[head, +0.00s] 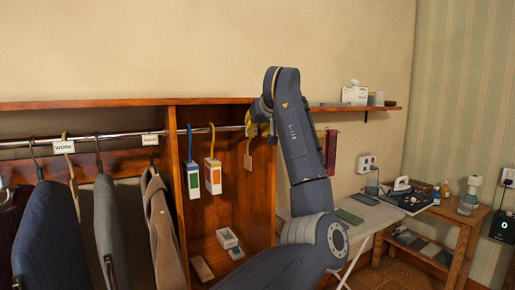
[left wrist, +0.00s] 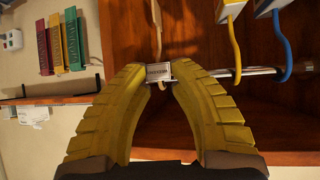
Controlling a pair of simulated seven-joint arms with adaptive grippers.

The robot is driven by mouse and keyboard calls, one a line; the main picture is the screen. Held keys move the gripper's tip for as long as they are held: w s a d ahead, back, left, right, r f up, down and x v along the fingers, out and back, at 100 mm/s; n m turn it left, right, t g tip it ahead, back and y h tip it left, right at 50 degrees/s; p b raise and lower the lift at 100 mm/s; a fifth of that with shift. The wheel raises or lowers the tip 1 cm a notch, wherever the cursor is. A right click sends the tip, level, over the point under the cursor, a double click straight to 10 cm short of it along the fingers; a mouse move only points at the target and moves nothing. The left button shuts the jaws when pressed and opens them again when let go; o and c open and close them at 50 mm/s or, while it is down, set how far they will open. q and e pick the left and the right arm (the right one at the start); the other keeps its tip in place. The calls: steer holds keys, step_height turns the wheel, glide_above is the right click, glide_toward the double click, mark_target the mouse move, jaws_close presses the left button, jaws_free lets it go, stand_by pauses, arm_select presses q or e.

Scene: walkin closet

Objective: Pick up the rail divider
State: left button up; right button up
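In the left wrist view, a small white rail divider (left wrist: 159,72) with a printed face sits between the yellow fingertips of my left gripper (left wrist: 164,70). Both fingertips appear to press on its sides, and it is at the rail (left wrist: 255,72). In the head view my left gripper (head: 262,112) is at the right end of the rail (head: 228,128), partly hidden by my own arm; the divider is hidden there. Two other white rail signs, one reading WORK (head: 64,147) and one seeming to read Denim (head: 150,140), are on the rail further left. My right gripper is not in view.
White boxes on a blue hook (head: 193,180) and a yellow hook (head: 213,177) and a tan tag (head: 248,160) hang near my left gripper. Jackets (head: 110,225) fill the left. A wall shelf (head: 350,108), ironing board (head: 365,218) and wooden table (head: 470,220) are right.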

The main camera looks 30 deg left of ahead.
arm_select(q)
glide_toward(248, 150)
steer(key=x, duration=0.4)
steer(key=shift+x, duration=3.2)
steer(key=shift+o, duration=0.3)
jaws_close()
